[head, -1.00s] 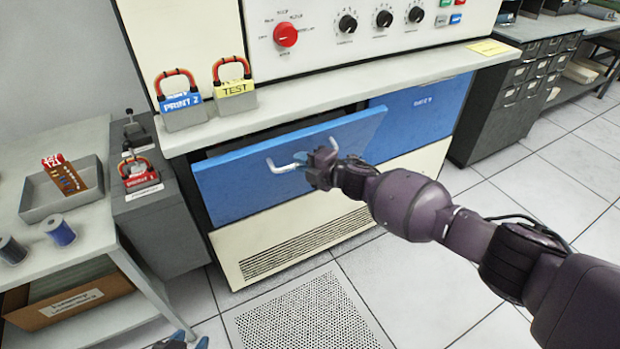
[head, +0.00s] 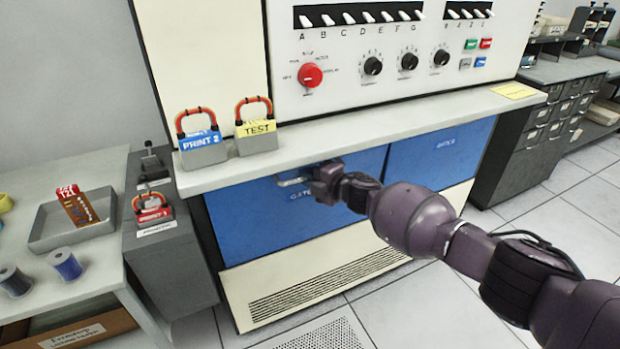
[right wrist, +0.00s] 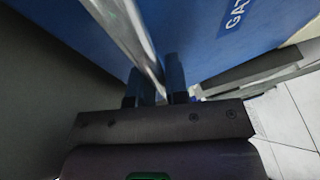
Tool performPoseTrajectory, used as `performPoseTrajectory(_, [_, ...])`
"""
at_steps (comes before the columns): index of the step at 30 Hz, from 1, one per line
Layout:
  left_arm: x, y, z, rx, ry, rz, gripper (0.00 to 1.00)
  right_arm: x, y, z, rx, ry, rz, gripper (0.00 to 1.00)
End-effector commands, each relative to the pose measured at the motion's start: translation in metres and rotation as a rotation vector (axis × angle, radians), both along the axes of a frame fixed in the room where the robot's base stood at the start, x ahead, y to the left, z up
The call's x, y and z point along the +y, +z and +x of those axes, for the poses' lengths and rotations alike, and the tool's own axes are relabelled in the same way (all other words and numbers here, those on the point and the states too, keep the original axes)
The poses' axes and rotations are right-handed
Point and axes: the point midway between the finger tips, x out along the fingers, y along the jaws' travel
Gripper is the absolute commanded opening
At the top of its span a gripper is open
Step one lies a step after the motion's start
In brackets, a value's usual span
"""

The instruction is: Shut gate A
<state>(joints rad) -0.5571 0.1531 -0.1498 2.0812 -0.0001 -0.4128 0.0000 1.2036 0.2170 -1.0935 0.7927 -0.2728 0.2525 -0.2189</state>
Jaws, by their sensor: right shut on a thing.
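Gate A is the left blue panel (head: 250,222) under the console's ledge, lettered "GATE" with the rest hidden by my arm. It stands upright, about in line with the blue panel to its right, and I see no gap at its top edge. Its pale bar handle (head: 291,181) is near the top. My right gripper (head: 318,180) is shut on the handle. In the right wrist view, the fingers (right wrist: 155,83) close around the metal bar (right wrist: 130,35) in front of the blue face. My left gripper is out of view.
A second blue gate (head: 438,150) is to the right. A grey cabinet (head: 165,255) and a table with a tray (head: 45,238) stand left. Floor at right is clear.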

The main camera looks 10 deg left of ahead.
Motion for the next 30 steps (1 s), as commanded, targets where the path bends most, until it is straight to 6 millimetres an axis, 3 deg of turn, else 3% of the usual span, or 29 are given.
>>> performPoseTrajectory(8, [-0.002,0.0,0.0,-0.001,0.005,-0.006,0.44,0.0,-0.001,0.0,0.001,0.0,-0.001,0.0])
performPoseTrajectory(9, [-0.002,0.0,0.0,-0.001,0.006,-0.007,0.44,0.0,-0.001,0.0,0.001,0.0,-0.001,0.21])
performPoseTrajectory(10, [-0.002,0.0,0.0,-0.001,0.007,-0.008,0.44,0.0,-0.001,0.0,0.001,0.0,-0.001,0.25])
performPoseTrajectory(22, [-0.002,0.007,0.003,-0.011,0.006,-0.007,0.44,-0.006,0.003,-0.003,-0.002,-0.001,-0.001,0.25])
performPoseTrajectory(30, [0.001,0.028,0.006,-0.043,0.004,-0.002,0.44,-0.044,0.016,-0.025,-0.005,-0.001,-0.001,0.25])
